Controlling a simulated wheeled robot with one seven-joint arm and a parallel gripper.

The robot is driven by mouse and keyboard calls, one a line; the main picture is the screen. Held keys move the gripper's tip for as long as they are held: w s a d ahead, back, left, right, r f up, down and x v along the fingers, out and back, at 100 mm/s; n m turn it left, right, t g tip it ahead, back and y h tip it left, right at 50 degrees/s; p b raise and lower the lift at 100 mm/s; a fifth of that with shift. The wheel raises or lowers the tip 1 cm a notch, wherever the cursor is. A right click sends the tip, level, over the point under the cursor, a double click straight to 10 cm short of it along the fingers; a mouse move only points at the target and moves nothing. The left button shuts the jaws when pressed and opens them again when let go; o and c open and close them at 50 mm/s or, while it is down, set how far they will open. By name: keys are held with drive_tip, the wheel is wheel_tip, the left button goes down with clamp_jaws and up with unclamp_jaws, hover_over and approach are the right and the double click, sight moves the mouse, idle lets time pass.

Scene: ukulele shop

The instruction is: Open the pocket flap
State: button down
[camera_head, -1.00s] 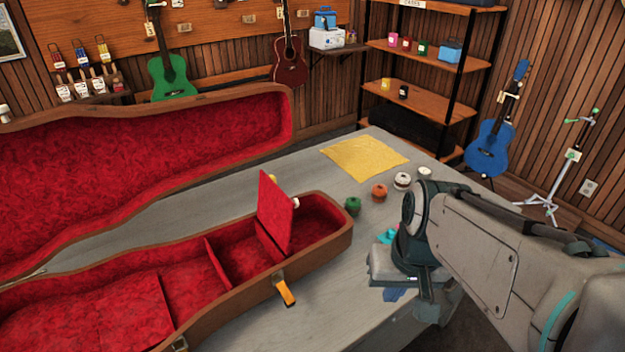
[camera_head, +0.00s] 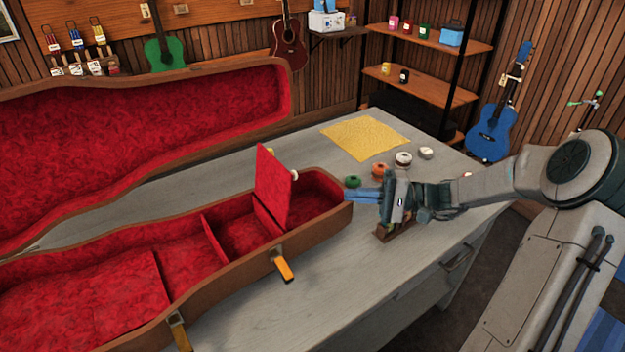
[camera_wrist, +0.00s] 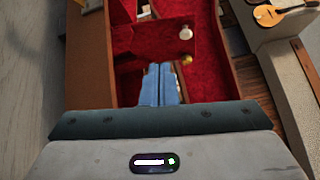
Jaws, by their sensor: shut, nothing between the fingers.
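The red pocket flap (camera_head: 273,186) stands raised, close to upright, inside the lower half of the open instrument case (camera_head: 236,283). A pale round knob (camera_head: 294,175) is on its right side. In the wrist view the flap (camera_wrist: 150,40) and its knob (camera_wrist: 185,33) show beyond the fingers, inside the case (camera_wrist: 88,70). My gripper (camera_head: 350,196) is at the right end of the case, right of the flap and apart from it. Its blue fingers are together and empty; they also show in the wrist view (camera_wrist: 160,72).
The case's red-lined lid (camera_head: 150,150) stands open behind. Round items, one green (camera_head: 353,181), one orange (camera_head: 380,170) and two pale, lie near a yellow cloth (camera_head: 365,137). A small brown block (camera_head: 393,230) is below my gripper. The table front (camera_head: 300,310) is clear.

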drive_tip(key=w+a+r+t+y+p, duration=0.1)
drive_tip(key=w+a+r+t+p, duration=0.1)
drive_tip(key=a, duration=0.8)
drive_tip(key=shift+r+m+y+p, duration=0.3)
drive_tip(key=shift+r+m, duration=0.1)
drive_tip(key=shift+r, duration=0.4)
drive_tip(key=shift+d+r, duration=0.1)
